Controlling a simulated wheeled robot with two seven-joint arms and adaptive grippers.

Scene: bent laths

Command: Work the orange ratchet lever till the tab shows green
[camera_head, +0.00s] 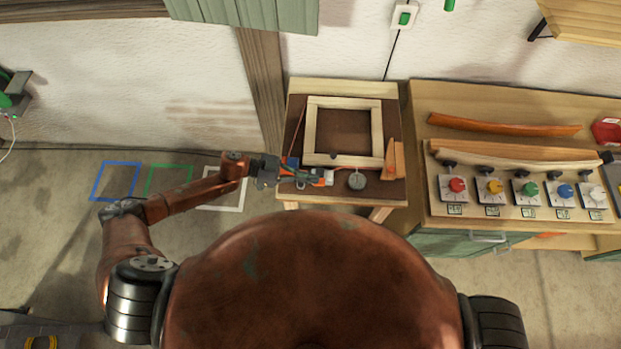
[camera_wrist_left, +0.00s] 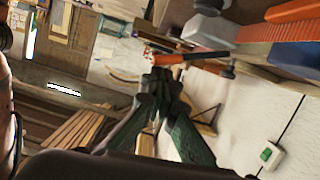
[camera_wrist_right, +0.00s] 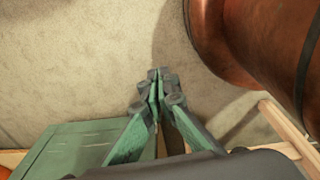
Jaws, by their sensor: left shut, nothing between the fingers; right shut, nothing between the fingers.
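The orange lever (camera_wrist_left: 192,57) with a dark round knob (camera_wrist_left: 228,70) shows in the left wrist view, just beyond my left fingertips. My left gripper (camera_wrist_left: 160,76) is shut and empty, close to the lever; I cannot tell whether it touches. In the head view my left gripper (camera_head: 314,178) is over the front of the small workbench (camera_head: 298,92), before a wooden frame (camera_head: 312,128). It partly hides the ratchet. I cannot make out the tab or its colour. My right gripper (camera_wrist_right: 160,78) is shut and empty above the floor.
A round grey disc (camera_head: 357,182) and orange-brown wedges (camera_head: 393,160) are on the small bench. On the right, a longer bench holds a bent lath (camera_head: 505,125) and several coloured knobs. A green cabinet (camera_wrist_right: 65,150) is beside my right gripper. Coloured floor outlines lie at left.

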